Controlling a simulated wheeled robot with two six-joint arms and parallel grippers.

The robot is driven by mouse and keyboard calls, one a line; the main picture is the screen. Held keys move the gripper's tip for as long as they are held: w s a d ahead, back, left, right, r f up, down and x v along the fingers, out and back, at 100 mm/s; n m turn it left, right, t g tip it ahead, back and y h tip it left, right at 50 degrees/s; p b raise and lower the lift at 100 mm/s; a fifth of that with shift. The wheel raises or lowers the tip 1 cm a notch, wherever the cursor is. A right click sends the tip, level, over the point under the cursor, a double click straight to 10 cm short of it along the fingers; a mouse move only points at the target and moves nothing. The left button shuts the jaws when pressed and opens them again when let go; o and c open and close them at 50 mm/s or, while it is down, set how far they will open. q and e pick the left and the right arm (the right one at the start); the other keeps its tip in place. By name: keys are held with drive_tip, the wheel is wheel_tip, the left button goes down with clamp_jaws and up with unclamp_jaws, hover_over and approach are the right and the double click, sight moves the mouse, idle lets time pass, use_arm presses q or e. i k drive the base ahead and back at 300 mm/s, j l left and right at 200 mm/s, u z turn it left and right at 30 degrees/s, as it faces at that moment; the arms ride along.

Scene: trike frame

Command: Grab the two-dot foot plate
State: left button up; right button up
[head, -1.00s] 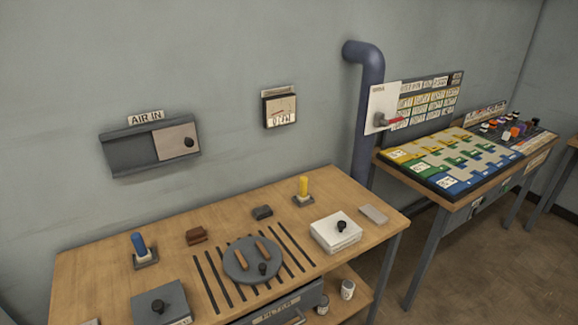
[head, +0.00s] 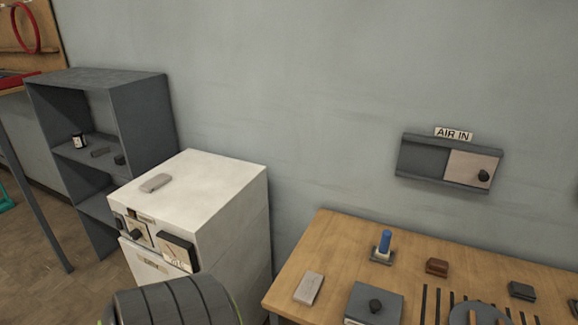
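I cannot make out dots on any plate at this size, so I cannot tell which is the two-dot foot plate. A light grey flat block (head: 309,288) lies on the left end of the wooden table. Another grey flat piece (head: 156,183) lies on top of the white cabinet. Small dark pieces (head: 100,152) lie on the grey shelf unit's upper shelf. Neither of my grippers is in view.
The white cabinet (head: 225,180) stands between table and shelf unit (head: 150,115). A dark ribbed rounded object (head: 175,302) is at the bottom.

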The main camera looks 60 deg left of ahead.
sight(306, 291)
drive_tip(key=u, duration=0.4)
drive_tip(key=j+u, duration=0.1)
drive_tip(key=u, duration=0.3)
drive_tip(key=i+u, duration=0.1)
drive_tip(key=u, duration=0.75)
drive_tip(key=i+j, duration=0.05)
